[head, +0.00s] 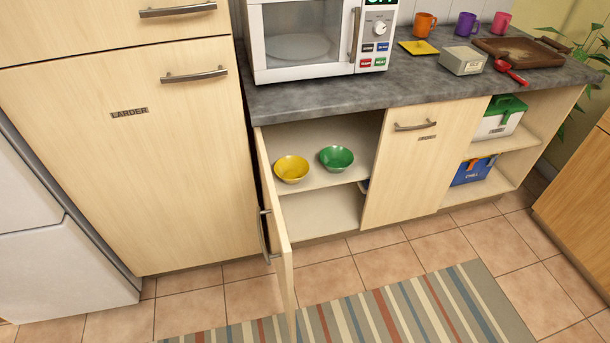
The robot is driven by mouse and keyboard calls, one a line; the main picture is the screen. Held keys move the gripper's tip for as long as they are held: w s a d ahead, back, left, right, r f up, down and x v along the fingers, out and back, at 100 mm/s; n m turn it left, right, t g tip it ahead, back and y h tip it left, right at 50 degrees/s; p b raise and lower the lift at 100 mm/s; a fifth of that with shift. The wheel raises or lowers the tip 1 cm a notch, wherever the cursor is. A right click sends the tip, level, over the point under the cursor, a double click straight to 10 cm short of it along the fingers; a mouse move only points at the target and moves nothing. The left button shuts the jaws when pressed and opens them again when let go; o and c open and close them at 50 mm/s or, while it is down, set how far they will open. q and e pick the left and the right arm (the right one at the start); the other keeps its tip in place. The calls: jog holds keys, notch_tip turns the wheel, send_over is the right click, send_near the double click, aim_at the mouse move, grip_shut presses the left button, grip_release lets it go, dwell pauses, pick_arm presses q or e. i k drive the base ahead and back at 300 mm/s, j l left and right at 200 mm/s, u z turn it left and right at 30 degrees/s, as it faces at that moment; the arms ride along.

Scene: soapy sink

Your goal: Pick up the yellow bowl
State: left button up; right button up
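The yellow bowl (291,169) stands upright on the upper shelf (313,184) of an open cupboard under the counter, near the shelf's front left. A green bowl (336,158) stands just to its right, with a small gap between them. The yellow bowl looks empty. Neither of my grippers shows in the head view.
The cupboard door (275,230) stands open at the left of the opening and juts toward me. The cupboard (400,165) to the right is closed. A striped rug (370,315) lies on the tiled floor. A microwave (308,40) stands on the counter (430,88).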

aim_at(291, 169)
jog(key=l+u, duration=0.4)
jog(key=l, duration=1.45)
jog(key=i+l+u, duration=0.25)
jog(key=i+l, duration=0.15)
jog(key=i+l+u, duration=0.25)
jog(key=i+l, duration=0.15)
jog(key=l, duration=0.25)
